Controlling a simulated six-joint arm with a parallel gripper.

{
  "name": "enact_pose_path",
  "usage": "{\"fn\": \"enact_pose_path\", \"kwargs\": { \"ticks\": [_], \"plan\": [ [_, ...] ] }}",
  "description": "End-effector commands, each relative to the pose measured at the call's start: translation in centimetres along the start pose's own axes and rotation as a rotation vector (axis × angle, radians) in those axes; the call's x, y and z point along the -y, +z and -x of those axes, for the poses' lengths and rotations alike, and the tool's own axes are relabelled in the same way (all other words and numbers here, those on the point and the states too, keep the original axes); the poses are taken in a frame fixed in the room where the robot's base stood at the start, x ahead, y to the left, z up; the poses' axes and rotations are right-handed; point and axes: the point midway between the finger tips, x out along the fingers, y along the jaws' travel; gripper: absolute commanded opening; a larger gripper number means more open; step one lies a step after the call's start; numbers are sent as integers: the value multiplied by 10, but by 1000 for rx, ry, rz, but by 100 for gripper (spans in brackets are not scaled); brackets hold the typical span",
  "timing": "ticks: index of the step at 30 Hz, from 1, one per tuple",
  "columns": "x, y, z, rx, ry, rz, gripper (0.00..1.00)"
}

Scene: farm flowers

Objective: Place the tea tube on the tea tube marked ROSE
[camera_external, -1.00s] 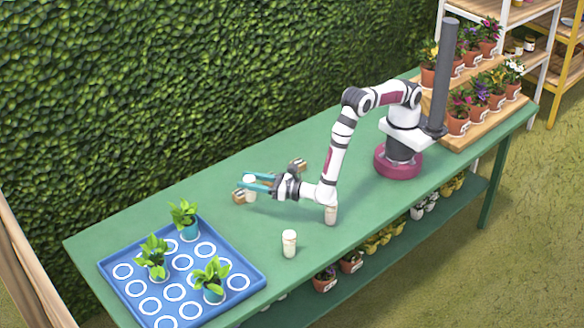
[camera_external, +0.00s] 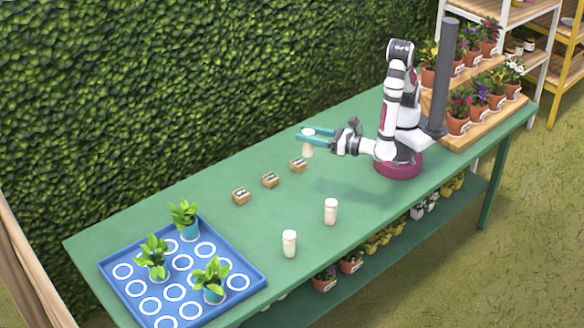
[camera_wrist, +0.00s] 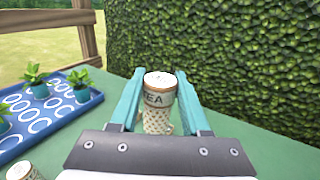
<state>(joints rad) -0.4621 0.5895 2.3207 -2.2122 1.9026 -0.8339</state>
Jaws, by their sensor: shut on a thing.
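My gripper (camera_external: 305,134) is shut on a white tea tube (camera_external: 307,149). It holds the tube upright, near the right-most small wooden block. In the wrist view my fingers (camera_wrist: 160,78) flank the same tube (camera_wrist: 158,100), whose pale lid faces up and whose band reads "TEA". Two other tea tubes stand upright on the green table, a front-left one (camera_external: 289,244) and a front-right one (camera_external: 331,212). Their labels are too small to read, so I cannot tell which is marked ROSE. A tube top (camera_wrist: 24,171) shows at the wrist view's lower left.
Three small wooden blocks (camera_external: 241,197) (camera_external: 270,180) (camera_external: 298,165) stand in a row toward the hedge. A blue tray (camera_external: 130,300) with white rings and several potted plants is at the left end. A board of potted flowers (camera_external: 466,136) is at the right. The table's middle is mostly clear.

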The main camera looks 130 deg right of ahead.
Motion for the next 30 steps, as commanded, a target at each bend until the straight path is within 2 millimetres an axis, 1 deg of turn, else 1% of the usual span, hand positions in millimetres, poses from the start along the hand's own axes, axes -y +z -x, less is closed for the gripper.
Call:
{"fn": "enact_pose_path", "kwargs": {
  "ticks": [1,3,5,8,12,15,18,20,22,25,27,30],
  "plan": [
    [7,6,12,-1,-1,0,0],
    [16,10,23,-1,-12,4,0],
    [17,9,30,-1,-17,8,0],
    [0,-6,47,0,-17,9,0],
    [-35,-33,75,-1,-19,7,0],
    [-54,-48,90,-1,-20,8,0],
    [-65,-57,98,-1,-21,7,0],
    [-68,-64,101,-1,-21,9,0],
    [-68,-79,101,0,-22,11,0],
    [-68,-96,101,-1,-21,9,0],
    [-68,-100,101,-2,-21,6,0],
    [-68,-99,101,-2,-21,5,0]
  ]
}}
